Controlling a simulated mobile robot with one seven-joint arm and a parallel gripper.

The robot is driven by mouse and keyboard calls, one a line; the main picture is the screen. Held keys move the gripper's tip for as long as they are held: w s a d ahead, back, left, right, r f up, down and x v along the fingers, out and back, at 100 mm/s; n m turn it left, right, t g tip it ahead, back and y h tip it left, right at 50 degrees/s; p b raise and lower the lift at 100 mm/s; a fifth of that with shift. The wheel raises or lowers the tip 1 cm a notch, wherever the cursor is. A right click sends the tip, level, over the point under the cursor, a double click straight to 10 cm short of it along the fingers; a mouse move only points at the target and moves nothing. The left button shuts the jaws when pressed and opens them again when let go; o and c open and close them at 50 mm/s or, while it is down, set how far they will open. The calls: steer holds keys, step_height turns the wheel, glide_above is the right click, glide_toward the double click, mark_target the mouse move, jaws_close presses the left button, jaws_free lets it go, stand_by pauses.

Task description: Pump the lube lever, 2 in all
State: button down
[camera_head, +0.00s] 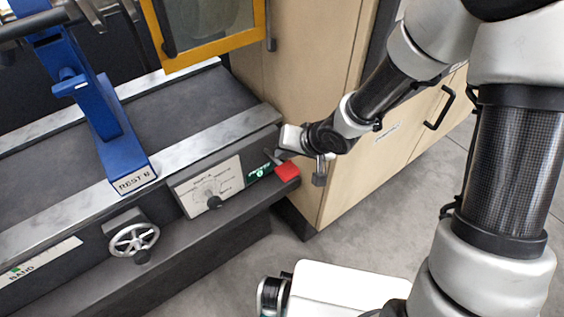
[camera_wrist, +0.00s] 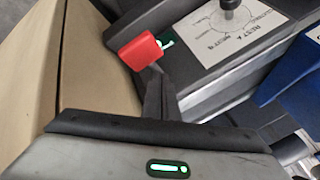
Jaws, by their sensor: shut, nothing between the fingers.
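A lever with a red block handle (camera_head: 287,170) sticks out at the right end of the dark machine front, beside a small green label. The red handle (camera_wrist: 140,52) also shows in the wrist view, with a short grey stem running toward my fingers. My gripper (camera_head: 271,156) is shut and empty, just above and behind the red handle in the head view. In the wrist view its fingers (camera_wrist: 160,82) are together, close by the stem. I cannot tell whether they touch the lever.
A white dial plate (camera_head: 210,187) with a black knob and a handwheel (camera_head: 134,239) sit left on the machine front. A blue rest (camera_head: 108,130) stands on the bed. A wooden cabinet (camera_head: 300,70) is close behind my gripper. Grey floor lies open in front.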

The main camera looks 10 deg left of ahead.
mark_target(283, 164)
steer(key=shift+f, duration=0.1)
steer(key=shift+f, duration=0.35)
steer(key=shift+s+d+f+b, duration=0.15)
steer(key=shift+f+b, duration=0.6)
steer(key=shift+s+d+f+b, duration=0.1)
steer(key=shift+f+b, duration=0.6)
steer(key=shift+f, duration=0.05)
stand_by(1.9)
steer(key=shift+r, duration=0.1)
steer(key=shift+w+a+r+p, duration=0.1)
steer(key=shift+a+r+p, duration=0.05)
steer(key=shift+r+p, duration=0.8)
steer(key=shift+w+a+r+p, duration=0.1)
steer(key=shift+r+p, duration=0.75)
steer(key=shift+p, duration=0.2)
steer(key=shift+r, duration=0.1)
steer(key=r+p, duration=0.5)
steer(key=shift+w+a, duration=0.25)
steer(key=shift+f, duration=0.1)
